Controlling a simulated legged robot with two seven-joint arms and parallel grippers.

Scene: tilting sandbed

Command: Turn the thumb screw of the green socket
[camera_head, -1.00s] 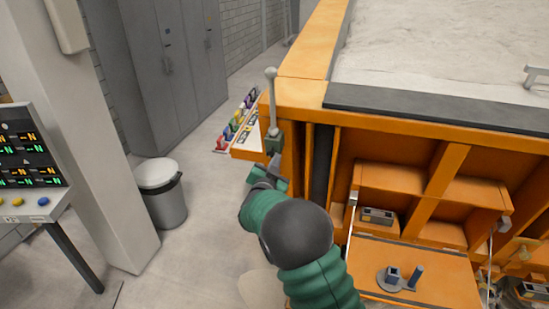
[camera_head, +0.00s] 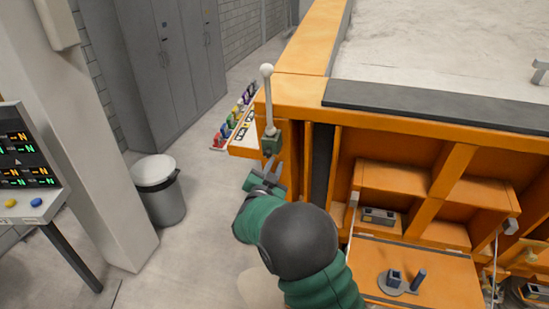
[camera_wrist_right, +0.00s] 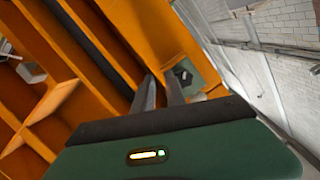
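The green socket (camera_head: 271,143) is fixed at the left front corner of the orange sandbed frame, and a pale lever with a ball top (camera_head: 268,95) stands upright in it. My right gripper (camera_head: 271,168) is just below the socket. In the wrist view its two fingers (camera_wrist_right: 160,85) are apart with nothing seen between them. Contact with the screw cannot be told. My left gripper is out of view.
A row of coloured pieces (camera_head: 236,118) lies behind the corner. Orange compartments (camera_head: 400,180) and a lowered orange flap with a grey fitting (camera_head: 430,276) are to the right. A bin (camera_head: 160,195), a pillar (camera_head: 95,150) and a control panel (camera_head: 22,150) are left, with clear floor between.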

